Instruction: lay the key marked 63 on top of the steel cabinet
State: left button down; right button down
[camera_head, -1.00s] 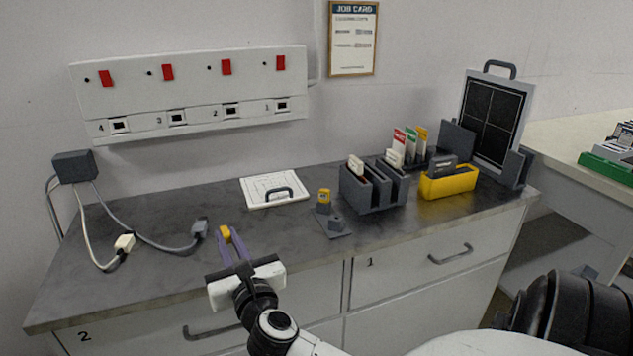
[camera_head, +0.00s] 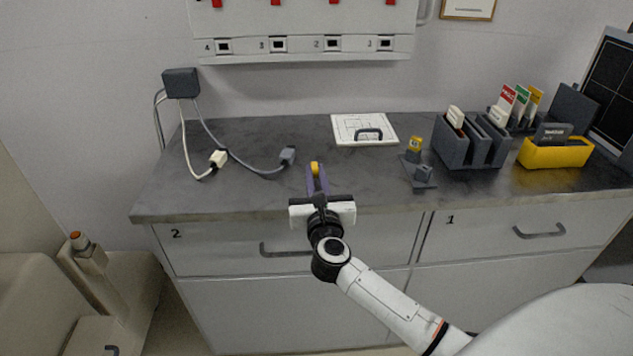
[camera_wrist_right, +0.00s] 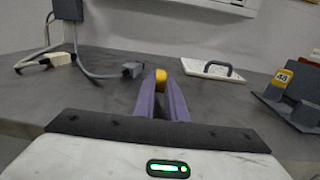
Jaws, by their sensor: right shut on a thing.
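My right gripper (camera_head: 316,172) is shut on a small yellow thing (camera_head: 315,167), probably a key, between its purple fingers. It shows at the fingertips in the right wrist view (camera_wrist_right: 161,76); its marking cannot be read. The gripper is over the front part of the dark worktop (camera_head: 240,190), right of a grey plug (camera_head: 288,154). Another yellow key (camera_head: 415,144) stands on a small grey holder (camera_head: 418,172); in the right wrist view its tag (camera_wrist_right: 283,77) seems to read 48. I cannot tell which unit is the steel cabinet. My left gripper is out of view.
A white board with a handle (camera_head: 365,130) lies at the back. Grey slotted racks (camera_head: 453,150) and a yellow bin (camera_head: 556,154) stand right. A cream plug (camera_head: 218,158) lies left. Beige units, one with an orange knob (camera_head: 76,236), stand lower left beyond the worktop's edge.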

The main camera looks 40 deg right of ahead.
jog(key=shift+f+b, duration=0.35)
jog(key=shift+f, duration=0.6)
jog(key=c, duration=1.8)
grip_release()
jog(key=shift+r, duration=0.1)
